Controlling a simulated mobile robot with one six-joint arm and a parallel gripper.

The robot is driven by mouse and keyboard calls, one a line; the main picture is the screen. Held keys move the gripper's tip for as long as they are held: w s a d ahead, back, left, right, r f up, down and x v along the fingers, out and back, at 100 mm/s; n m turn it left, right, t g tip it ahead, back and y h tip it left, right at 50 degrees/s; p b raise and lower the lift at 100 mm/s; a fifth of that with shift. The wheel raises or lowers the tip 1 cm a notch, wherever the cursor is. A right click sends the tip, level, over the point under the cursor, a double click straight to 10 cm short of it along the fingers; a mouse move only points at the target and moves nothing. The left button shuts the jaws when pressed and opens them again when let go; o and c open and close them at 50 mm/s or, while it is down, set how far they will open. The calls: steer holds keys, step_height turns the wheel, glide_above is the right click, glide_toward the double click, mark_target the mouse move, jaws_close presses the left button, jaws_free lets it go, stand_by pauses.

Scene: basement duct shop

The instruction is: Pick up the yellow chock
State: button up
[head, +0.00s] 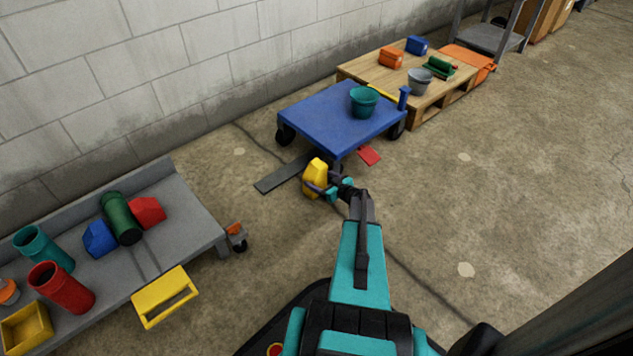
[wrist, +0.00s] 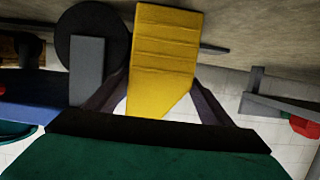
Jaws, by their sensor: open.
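The yellow chock (head: 316,175) is by the near edge of the blue platform cart, apparently on the floor. My gripper (head: 325,188) is at the chock's near side. In the wrist view the chock (wrist: 163,50) stands between the two open fingers (wrist: 160,80), one on each side. Its ridged face is toward the camera. I cannot tell whether either finger touches it. The fingers partly cover the chock's lower part in the head view.
The blue cart (head: 325,112) carries a teal bucket (head: 364,101). A dark flat strip (head: 281,174) and a red piece (head: 369,155) lie close by. A grey low bench (head: 180,235) with several containers is at left. Open floor (head: 510,190) lies to the right.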

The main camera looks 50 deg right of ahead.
stand_by(0.5)
steer(key=c, duration=1)
steer(key=shift+r, duration=0.1)
steer(key=shift+r+p, duration=1.6)
steer(key=shift+r, duration=3.35)
